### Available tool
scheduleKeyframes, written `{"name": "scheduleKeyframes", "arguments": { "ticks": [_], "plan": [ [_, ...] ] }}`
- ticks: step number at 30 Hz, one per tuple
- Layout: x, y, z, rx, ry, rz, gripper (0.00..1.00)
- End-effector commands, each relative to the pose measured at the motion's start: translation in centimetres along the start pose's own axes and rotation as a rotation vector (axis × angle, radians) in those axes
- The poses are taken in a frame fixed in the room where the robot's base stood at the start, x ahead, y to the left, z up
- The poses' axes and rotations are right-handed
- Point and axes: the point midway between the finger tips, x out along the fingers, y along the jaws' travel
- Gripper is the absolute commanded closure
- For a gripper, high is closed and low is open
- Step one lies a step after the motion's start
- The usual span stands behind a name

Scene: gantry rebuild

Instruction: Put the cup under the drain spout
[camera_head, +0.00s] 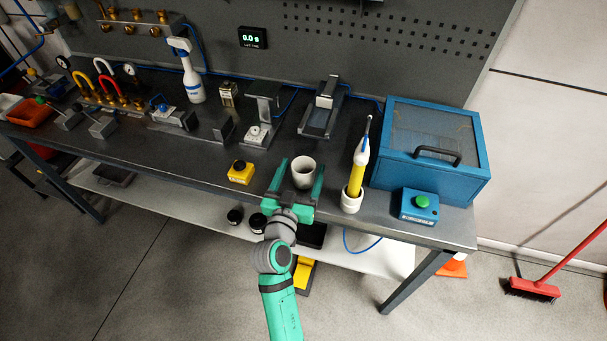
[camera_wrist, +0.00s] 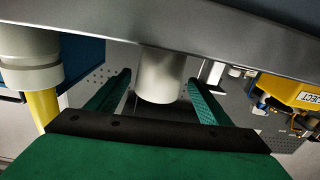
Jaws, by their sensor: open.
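The white cup (camera_head: 303,172) stands upright near the front edge of the dark bench, with its open top up. My gripper (camera_head: 298,179) is open, its two green fingers reaching over the bench edge on either side of the cup. In the wrist view the cup (camera_wrist: 160,77) lies between the spread fingers (camera_wrist: 158,90), with a visible gap to each one. I cannot tell for sure which fitting is the drain spout; several metal fixtures stand further back, including an upright bracket (camera_head: 263,108) behind and left of the cup.
On the bench (camera_head: 205,160), a yellow button box (camera_head: 240,172) stands left of the cup. A white holder (camera_head: 351,199) with a yellow tool stands close on the right, before a blue cabinet (camera_head: 430,155) and green-button box (camera_head: 415,205). Bench behind the cup is partly clear.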

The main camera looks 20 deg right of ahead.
Motion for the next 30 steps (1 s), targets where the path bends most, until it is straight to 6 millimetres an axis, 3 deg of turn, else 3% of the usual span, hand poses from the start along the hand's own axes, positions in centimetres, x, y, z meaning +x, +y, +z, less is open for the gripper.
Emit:
{"name": "scheduleKeyframes", "arguments": {
  "ticks": [9, 19, 20, 25, 30],
  "plan": [
    [4.2, 0.4, 0.4, 0.000, 0.001, 0.001, 0.27],
    [4.9, 0.3, 0.4, -0.001, 0.000, 0.000, 0.27],
    [4.9, 0.3, 0.4, -0.001, 0.000, 0.000, 0.29],
    [4.9, 0.3, 0.4, 0.000, 0.000, 0.000, 0.70],
    [4.9, 0.3, 0.4, 0.000, 0.001, 0.000, 0.74]
  ]
}}
